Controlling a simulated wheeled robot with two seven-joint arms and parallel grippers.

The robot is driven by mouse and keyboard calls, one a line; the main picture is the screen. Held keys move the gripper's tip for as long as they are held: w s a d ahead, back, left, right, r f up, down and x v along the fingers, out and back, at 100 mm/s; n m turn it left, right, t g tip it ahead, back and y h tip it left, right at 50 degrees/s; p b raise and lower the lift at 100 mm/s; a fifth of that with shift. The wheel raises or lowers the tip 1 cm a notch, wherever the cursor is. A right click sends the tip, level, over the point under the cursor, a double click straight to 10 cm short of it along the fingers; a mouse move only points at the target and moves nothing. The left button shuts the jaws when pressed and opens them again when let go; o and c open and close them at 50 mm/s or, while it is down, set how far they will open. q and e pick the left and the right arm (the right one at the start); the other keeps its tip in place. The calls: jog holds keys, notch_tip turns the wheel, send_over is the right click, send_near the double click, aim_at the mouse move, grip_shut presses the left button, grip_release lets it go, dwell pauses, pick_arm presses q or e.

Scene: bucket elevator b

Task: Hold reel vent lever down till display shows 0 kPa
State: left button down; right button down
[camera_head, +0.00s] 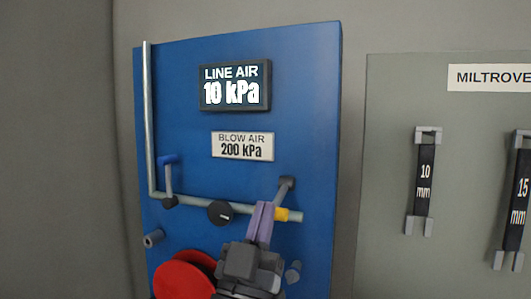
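The display (235,85) on the blue panel reads LINE AIR 10 kPa. A grey lever with a dark end block (287,184) stands at the right end of the horizontal pipe; no label on it shows. My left gripper (261,211) reaches up from below, in front of the pipe. Its two lavender fingers look close together, just left of the lever. Their tips overlap the lower part of the lever in the picture, and I cannot tell whether they touch it. Nothing shows held between them. My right gripper is not in view.
A blue-handled lever (168,177) stands at left by the grey pipe (149,120). A black knob (219,212), a yellow fitting (281,214) and a red disc (180,280) are close to my gripper. A grey board (385,150) with wrenches hangs at right.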

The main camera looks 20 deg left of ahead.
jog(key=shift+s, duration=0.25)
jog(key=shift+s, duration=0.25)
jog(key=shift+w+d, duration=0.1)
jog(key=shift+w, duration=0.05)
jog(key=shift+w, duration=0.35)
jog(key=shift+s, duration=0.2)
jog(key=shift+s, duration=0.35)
